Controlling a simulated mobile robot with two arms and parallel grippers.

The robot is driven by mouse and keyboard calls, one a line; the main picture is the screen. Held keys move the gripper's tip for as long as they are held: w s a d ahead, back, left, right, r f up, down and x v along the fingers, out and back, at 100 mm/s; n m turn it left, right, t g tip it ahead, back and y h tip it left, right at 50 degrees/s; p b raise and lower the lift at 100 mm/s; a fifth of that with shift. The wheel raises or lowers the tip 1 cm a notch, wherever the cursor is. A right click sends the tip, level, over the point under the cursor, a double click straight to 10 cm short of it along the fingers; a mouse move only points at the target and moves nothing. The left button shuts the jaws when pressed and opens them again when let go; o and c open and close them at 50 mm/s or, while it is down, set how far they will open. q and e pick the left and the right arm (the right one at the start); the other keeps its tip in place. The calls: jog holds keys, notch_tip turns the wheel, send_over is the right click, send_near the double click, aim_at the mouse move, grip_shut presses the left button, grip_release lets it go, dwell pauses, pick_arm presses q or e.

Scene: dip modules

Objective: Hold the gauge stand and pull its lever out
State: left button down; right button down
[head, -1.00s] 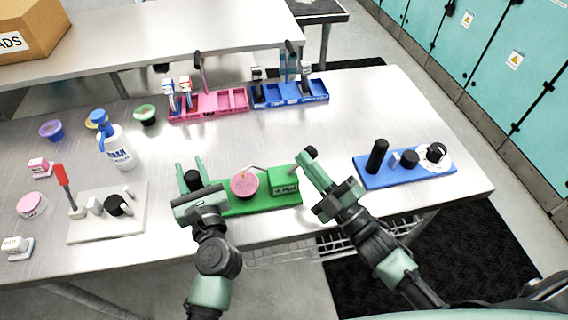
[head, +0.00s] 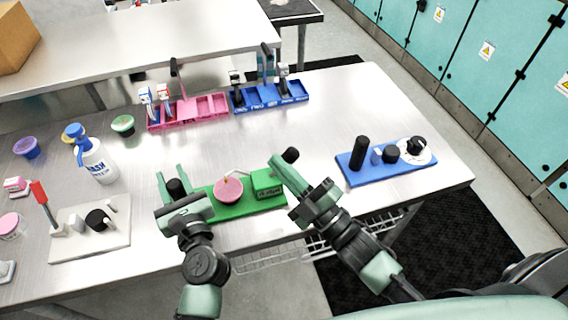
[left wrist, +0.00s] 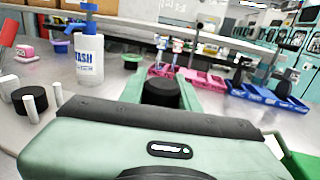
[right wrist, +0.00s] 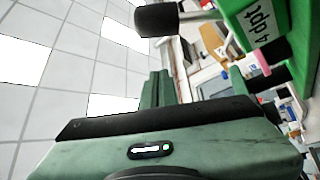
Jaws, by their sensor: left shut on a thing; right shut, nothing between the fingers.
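The gauge stand is a green base (head: 236,208) with a round pink dial (head: 228,190), a labelled green block (head: 267,183) and a black post (head: 176,187) at its left end. My left gripper (head: 172,180) is shut on that post; the left wrist view shows the post's black top (left wrist: 161,91) between the fingers. A black knob (head: 291,155) shows behind the block's right end. In the right wrist view the knob (right wrist: 157,19) sits on a metal rod beside the block (right wrist: 258,28). My right gripper (head: 274,163) is shut and empty, close to the knob but apart from it.
A blue base (head: 372,175) with black knobs stands to the right. A white base (head: 82,243) with a red-handled lever and a spray bottle (head: 98,163) are to the left. Pink (head: 187,117) and blue (head: 270,98) trays stand behind. The table between stand and trays is clear.

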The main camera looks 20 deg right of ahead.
jog(key=v, duration=0.9)
jog(key=shift+f, duration=0.35)
pick_arm(q)
jog(key=c, duration=0.9)
grip_release()
jog(key=shift+c, duration=0.2)
notch_tip(320, 180, up, 8)
jog(key=p, duration=0.7)
jog(key=shift+f, duration=0.2)
pick_arm(e)
notch_tip(320, 180, up, 7)
pick_arm(q)
jog(key=shift+s+f, duration=0.1)
jog(key=shift+s, duration=0.05)
pick_arm(e)
jog(key=shift+f, duration=0.1)
